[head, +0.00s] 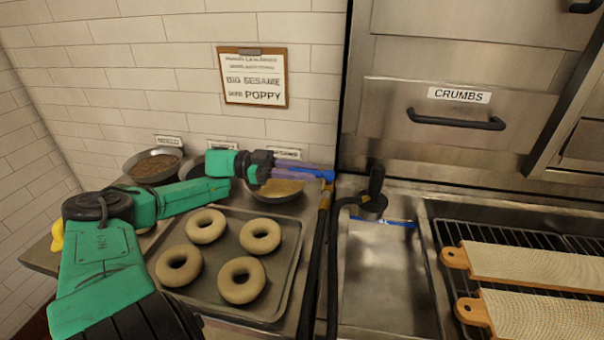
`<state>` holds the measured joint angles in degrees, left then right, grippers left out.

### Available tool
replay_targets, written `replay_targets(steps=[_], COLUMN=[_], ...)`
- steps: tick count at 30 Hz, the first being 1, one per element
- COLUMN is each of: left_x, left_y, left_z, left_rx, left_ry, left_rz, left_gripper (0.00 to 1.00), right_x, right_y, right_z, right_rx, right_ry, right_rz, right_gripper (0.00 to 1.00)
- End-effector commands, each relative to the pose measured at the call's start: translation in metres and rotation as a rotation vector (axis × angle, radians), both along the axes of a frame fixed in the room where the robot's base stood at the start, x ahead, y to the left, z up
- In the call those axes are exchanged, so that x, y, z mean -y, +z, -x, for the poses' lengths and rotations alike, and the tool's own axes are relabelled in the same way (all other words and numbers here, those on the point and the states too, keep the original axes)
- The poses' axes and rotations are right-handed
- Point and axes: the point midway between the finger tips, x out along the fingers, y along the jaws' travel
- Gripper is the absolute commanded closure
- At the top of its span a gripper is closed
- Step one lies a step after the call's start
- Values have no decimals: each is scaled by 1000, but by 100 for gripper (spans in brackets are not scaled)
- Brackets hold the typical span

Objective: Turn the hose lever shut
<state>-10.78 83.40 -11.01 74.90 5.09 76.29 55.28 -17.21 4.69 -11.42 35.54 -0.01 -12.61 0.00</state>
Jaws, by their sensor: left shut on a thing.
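A blue lever (325,176) sits at the top of a thin upright brass-coloured pipe (325,196) at the left edge of the sink. My left gripper (315,171), with purple fingers, reaches in from the left and is shut on the blue lever. The fingers hide part of the lever, so its exact angle is hard to tell. A black hose (333,255) runs down beside the pipe and curves right toward a black-handled fitting (374,203). My right gripper is not in view.
Several bagels lie on a tray (290,250) under my left arm. Topping bowls (152,166) stand behind it. The metal sink (388,285) looks empty, with a blue strip (397,224) at its back. Wooden boards (535,264) lie on a rack at right. A CRUMBS drawer (520,108) is above.

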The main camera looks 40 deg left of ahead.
Motion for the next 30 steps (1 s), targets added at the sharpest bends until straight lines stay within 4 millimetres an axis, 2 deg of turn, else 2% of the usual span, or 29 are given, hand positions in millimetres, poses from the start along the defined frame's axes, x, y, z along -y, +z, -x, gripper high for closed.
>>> replay_targets(steps=[3,4,6,15,19,23,26,29,30], left_x=[2,3,2,1,-7,-28,-50,-73,-82], left_y=[-4,-4,-4,-2,-1,-1,-4,-9,-13], left_z=[1,2,1,1,4,16,28,41,46], left_rx=[-8,-8,-7,-3,-4,-5,-5,-3,-2], left_ry=[-8,-8,-7,-3,0,1,2,2,0], left_rz=[-3,-3,-2,-1,-1,-2,-4,-5,-6], left_gripper=[100,75,49,49,49,49,49,49,49], right_x=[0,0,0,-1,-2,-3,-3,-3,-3], right_y=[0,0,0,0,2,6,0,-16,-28], right_z=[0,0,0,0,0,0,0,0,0], right_rx=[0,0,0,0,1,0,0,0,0], right_ry=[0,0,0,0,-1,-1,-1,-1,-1], right_rz=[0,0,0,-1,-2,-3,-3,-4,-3], right_gripper=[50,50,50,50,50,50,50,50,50])
